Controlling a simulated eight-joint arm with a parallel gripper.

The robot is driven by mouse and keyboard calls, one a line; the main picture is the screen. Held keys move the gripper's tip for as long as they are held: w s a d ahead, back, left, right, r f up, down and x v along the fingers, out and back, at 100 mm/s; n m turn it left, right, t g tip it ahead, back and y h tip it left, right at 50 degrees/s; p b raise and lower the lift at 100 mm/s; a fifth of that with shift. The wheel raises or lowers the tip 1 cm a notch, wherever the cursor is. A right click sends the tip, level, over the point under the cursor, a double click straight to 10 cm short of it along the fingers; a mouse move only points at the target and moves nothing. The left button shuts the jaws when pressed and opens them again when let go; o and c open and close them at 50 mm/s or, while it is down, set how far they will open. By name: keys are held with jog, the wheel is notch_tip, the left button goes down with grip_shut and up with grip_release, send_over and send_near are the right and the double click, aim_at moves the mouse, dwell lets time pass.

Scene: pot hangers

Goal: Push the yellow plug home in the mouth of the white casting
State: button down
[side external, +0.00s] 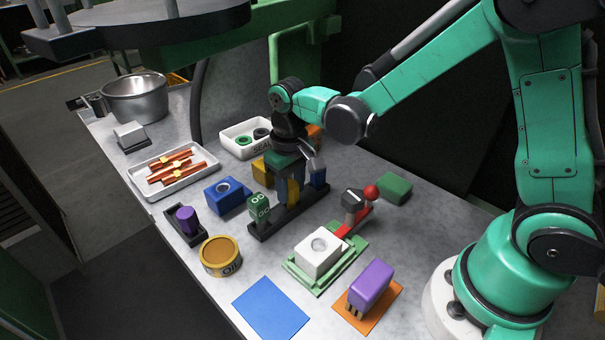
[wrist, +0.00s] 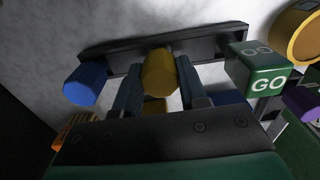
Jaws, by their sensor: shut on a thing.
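The yellow plug (wrist: 159,72) is between the two fingers of my gripper (wrist: 160,88) in the wrist view, and the fingers are shut on it. In the side view the plug (side external: 293,192) is partly hidden by my gripper (side external: 290,185). It is upright at the middle of the black rack (side external: 263,233), between a green GO plug (side external: 258,208) and a blue plug (side external: 318,178). I cannot tell whether its lower end is clear of the rack. The white casting (side external: 318,262) sits on a green fixture (side external: 297,277) with its round mouth facing up, apart from my gripper.
A red-handled clamp (side external: 358,210) stands beside the casting. A purple block (side external: 371,284), a blue mat (side external: 270,308) and an oil tin (side external: 221,257) are near the front. A blue block (side external: 227,195), a tray of copper parts (side external: 175,168) and a white bin (side external: 240,133) lie farther back.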

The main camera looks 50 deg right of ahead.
aim_at(291, 184)
jog(key=shift+r, duration=0.75)
dwell(0.4)
jog(key=shift+r, duration=2.7)
jog(key=s+a+r, duration=0.4)
jog(key=s+a, duration=0.1)
jog(key=s, duration=0.6)
jog(key=shift+f, duration=2.85)
jog(key=shift+f, duration=1.55)
